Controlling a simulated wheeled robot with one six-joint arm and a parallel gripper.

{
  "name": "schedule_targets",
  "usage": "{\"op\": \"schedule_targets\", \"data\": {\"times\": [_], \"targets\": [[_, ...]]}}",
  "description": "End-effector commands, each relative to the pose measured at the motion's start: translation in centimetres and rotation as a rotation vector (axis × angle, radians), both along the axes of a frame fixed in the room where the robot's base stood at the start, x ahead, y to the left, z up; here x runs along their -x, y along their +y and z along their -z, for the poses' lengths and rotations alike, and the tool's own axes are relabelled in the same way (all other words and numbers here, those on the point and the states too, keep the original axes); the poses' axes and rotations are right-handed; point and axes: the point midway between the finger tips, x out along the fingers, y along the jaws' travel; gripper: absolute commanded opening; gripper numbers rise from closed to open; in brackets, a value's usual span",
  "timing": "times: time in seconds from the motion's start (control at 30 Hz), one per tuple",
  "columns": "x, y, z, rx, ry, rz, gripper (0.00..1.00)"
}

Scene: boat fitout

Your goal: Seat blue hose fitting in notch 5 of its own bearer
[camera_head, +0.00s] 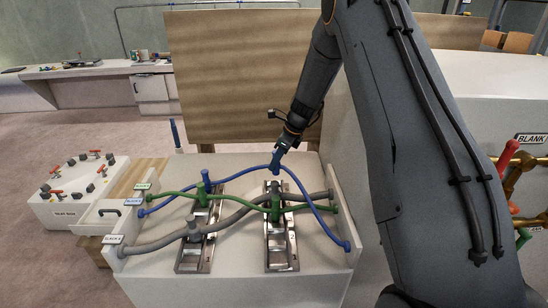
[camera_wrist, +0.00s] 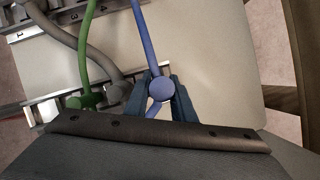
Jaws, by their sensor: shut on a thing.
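My gripper (camera_head: 279,151) is shut on a blue hose fitting (camera_wrist: 161,89), which sits between its fingers in the wrist view. The fitting is raised at the far end of the right metal bearer (camera_head: 281,252), and the blue hose (camera_head: 311,197) arches up to it. Another blue fitting (camera_head: 206,176) stands at the far end of the left bearer (camera_head: 194,258). A green fitting (camera_head: 275,209) and a grey fitting stand on the right bearer, near the held one.
Green (camera_head: 165,194) and grey (camera_head: 150,246) hoses cross both bearers close to the blue hose. A raised side wall (camera_head: 342,215) bounds the white bench on the right. A brown board (camera_head: 243,75) stands behind. The bench front is clear.

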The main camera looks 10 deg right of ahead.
Motion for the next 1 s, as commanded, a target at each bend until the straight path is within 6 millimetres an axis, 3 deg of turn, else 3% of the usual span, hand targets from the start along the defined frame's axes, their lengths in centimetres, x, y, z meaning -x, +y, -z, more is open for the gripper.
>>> {"op": "schedule_targets", "data": {"times": [0.23,0.7,1.0], "targets": [[0.0,0.9,1.4,0.000,0.000,-0.014,0.00],[0.0,0.7,6.1,0.000,0.002,-0.012,0.00],[0.0,0.6,6.8,0.000,0.000,-0.010,0.00]]}}
